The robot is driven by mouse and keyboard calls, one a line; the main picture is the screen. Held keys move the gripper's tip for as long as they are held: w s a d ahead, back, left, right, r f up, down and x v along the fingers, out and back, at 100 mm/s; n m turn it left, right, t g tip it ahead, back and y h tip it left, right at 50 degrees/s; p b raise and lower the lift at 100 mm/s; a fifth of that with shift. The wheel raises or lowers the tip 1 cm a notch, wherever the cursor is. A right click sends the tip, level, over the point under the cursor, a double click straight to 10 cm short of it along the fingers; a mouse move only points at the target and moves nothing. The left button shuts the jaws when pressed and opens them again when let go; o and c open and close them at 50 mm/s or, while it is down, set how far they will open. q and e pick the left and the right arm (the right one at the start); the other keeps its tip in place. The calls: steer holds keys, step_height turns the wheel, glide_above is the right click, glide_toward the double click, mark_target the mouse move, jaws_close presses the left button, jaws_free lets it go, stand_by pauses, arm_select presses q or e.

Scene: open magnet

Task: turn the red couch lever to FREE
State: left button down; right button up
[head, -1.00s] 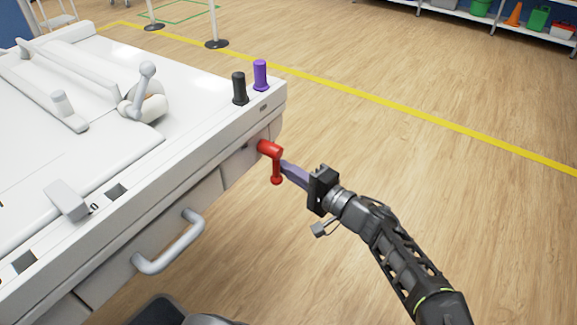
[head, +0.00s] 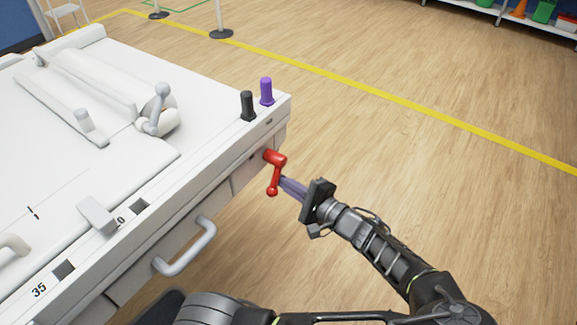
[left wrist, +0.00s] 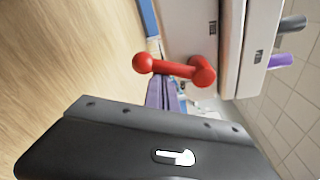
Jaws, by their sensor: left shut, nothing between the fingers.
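The red couch lever (head: 276,174) sits on the side of the white couch (head: 130,245), near its corner. Its arm hangs down from the hub, with the ball end tilted slightly left in the head view. My left gripper (head: 286,184) is shut and empty, with its purple fingers right beside the lever arm. In the left wrist view the lever (left wrist: 175,68) lies across the tips of the shut fingers (left wrist: 164,94). They look to be at or against the arm, but I cannot tell if they touch. My right gripper is out of view.
A black knob (head: 248,106) and a purple knob (head: 266,92) stand on the couch corner above the lever. A grey handle (head: 190,250) juts from the couch side, left of the lever. Open wooden floor (head: 430,190) lies to the right.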

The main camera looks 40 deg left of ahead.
arm_select(q)
steer(key=s+r+m+p, duration=0.1)
steer(key=m+p, duration=0.1)
steer(key=p, duration=0.1)
steer(key=s+m+p, duration=0.1)
steer(key=m+p, duration=0.2)
steer(key=p, duration=0.1)
steer(key=s+r+m+g+p, duration=0.1)
steer(key=m+p, duration=0.1)
steer(key=p, duration=0.1)
steer(key=shift+s+r+h, duration=0.3)
steer(key=shift+s+h, duration=0.1)
steer(key=m+p, duration=0.1)
steer(key=s+r+m+g+p, duration=0.1)
steer(key=m+p, duration=0.1)
steer(key=shift+s+r+p, duration=0.1)
steer(key=shift+r+p, duration=0.2)
steer(key=shift+p, duration=0.05)
steer(key=f+b, duration=0.3)
steer(key=f, duration=0.1)
steer(key=shift+a+f, duration=0.1)
steer(key=shift+a, duration=0.15)
steer(key=b, duration=0.1)
glide_toward(271, 194)
steer(key=r, duration=0.1)
steer(key=shift+s+d+r, duration=0.15)
steer(key=shift+s+d, duration=0.15)
